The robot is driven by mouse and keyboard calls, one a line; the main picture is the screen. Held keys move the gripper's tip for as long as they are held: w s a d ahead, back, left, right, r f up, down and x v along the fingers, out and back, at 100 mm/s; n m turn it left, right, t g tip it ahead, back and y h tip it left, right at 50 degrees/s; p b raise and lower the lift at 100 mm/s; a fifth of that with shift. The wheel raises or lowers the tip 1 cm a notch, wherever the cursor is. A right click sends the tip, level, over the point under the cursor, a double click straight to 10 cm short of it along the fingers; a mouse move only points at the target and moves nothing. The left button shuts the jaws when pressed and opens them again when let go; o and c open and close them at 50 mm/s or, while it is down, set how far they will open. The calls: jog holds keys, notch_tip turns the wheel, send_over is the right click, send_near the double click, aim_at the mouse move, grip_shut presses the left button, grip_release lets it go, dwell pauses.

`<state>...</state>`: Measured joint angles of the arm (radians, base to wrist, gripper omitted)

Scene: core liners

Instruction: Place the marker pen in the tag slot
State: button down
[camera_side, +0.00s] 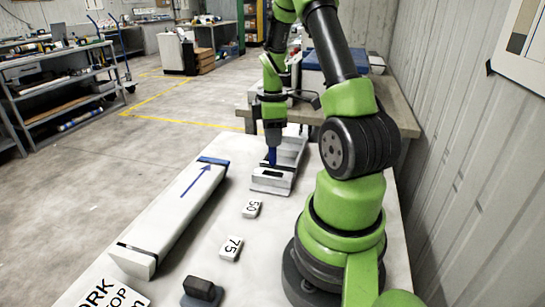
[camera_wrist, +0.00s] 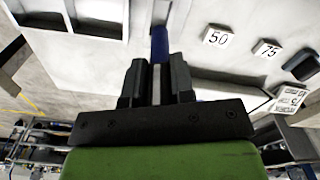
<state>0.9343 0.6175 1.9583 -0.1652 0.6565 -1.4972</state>
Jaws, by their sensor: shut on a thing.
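The blue marker pen (camera_side: 272,157) is upright in my gripper (camera_side: 272,128), pointing down at the white tray (camera_side: 287,185) in the side view. A dark slot (camera_side: 268,174) shows in the tray's near end, just below the pen. I cannot tell whether the pen's lower end touches the tray. In the wrist view my gripper (camera_wrist: 157,78) is shut on the pen (camera_wrist: 159,44), whose blue part sticks out beyond the fingers. The tray (camera_wrist: 80,30) lies at the upper left there, with its compartments showing.
A long white core liner (camera_side: 170,215) with a blue end and blue arrow lies left of the tray. Tags 50 (camera_side: 252,208) and 75 (camera_side: 231,248), a dark block (camera_side: 202,289) and a printed sign (camera_side: 103,295) are nearer the camera.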

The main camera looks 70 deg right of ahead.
aim_at(272, 163)
jog(key=shift+f, duration=2.35)
jog(key=shift+f, duration=0.15)
jog(key=c, duration=1)
grip_release()
